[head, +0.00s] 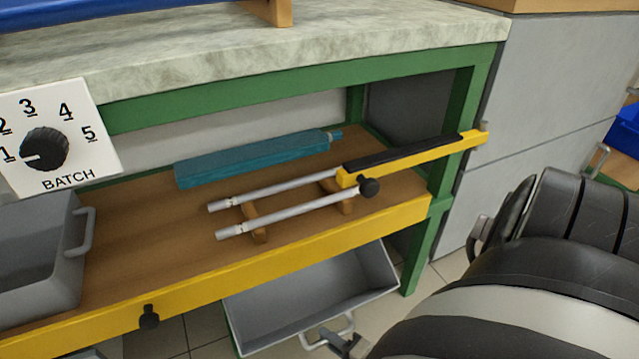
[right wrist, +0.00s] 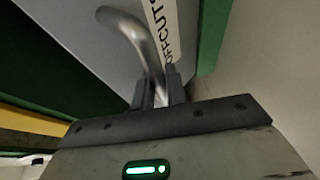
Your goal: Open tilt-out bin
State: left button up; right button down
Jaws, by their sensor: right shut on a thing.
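The grey tilt-out bin (head: 300,290) hangs below the yellow-edged shelf in the head view, tilted outward with its empty inside showing. Its metal handle (head: 347,325) is at the front. My right gripper (head: 334,341) is at this handle, shut on it. In the right wrist view, the bin's grey front (right wrist: 85,40) carries a white label reading OFFCUTS. The curved handle (right wrist: 140,38) runs down between my right gripper's fingers (right wrist: 160,88). My left gripper is not in view.
Above the bin, the wooden shelf (head: 150,240) holds a grey tray (head: 35,270), a teal block (head: 255,158) and two metal rods (head: 285,215) on supports. A green table leg (head: 416,255) stands right of the bin. A BATCH dial (head: 45,148) is at left.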

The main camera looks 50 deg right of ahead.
jog(key=shift+d+f, duration=0.1)
jog(key=shift+f, duration=0.1)
jog(key=c, duration=1.4)
grip_release()
